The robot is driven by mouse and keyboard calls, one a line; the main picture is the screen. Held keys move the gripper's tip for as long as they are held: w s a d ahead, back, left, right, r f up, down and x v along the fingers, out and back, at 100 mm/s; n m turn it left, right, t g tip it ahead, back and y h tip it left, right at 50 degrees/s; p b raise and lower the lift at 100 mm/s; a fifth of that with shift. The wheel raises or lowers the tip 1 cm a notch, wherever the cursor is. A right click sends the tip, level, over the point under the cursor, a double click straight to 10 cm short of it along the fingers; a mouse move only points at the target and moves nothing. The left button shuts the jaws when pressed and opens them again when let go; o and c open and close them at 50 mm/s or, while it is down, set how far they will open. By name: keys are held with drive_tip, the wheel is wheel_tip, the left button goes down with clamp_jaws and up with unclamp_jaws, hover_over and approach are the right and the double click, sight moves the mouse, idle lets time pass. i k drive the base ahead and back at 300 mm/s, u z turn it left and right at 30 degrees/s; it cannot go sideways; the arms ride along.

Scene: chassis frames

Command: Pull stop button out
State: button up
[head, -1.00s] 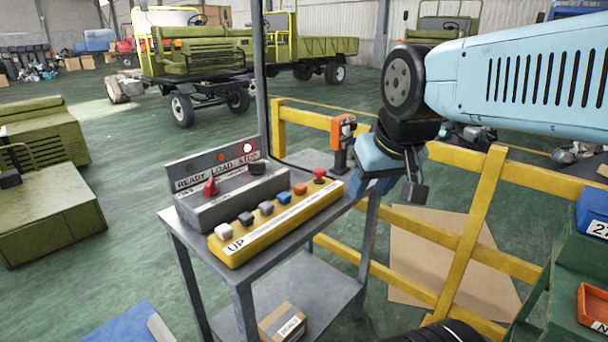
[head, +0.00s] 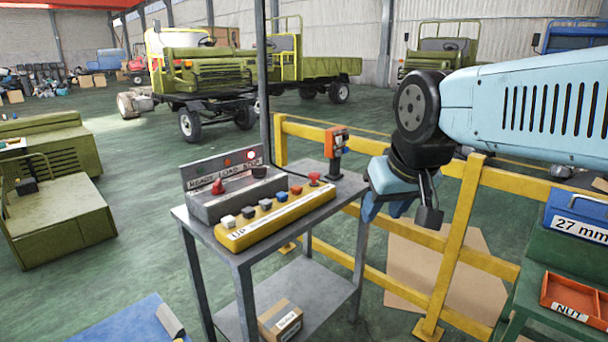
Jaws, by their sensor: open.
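A yellow button panel (head: 277,216) lies along the front of a grey metal stand (head: 325,204). It carries a row of coloured buttons. A red mushroom-shaped button (head: 314,178), which looks like the stop button, is at its far right end. A grey control box (head: 236,199) behind it has a red knob (head: 218,186) and a label strip with READY, LOAD and STOP; the lamp by STOP (head: 251,155) glows red. My blue gripper (head: 384,210) is open and empty, pointing down, to the right of the red button and apart from it. Its exact depth is unclear.
An orange device (head: 337,141) stands on the stand's back right corner, near my gripper. A dark pole (head: 262,75) rises behind the stand. A yellow railing (head: 455,245) runs behind and right. A green bench with a blue box (head: 578,218) is at the right.

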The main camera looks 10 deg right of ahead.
sight(313, 176)
drive_tip(key=z, duration=0.1)
drive_tip(key=i, duration=0.95)
drive_tip(key=u, duration=0.05)
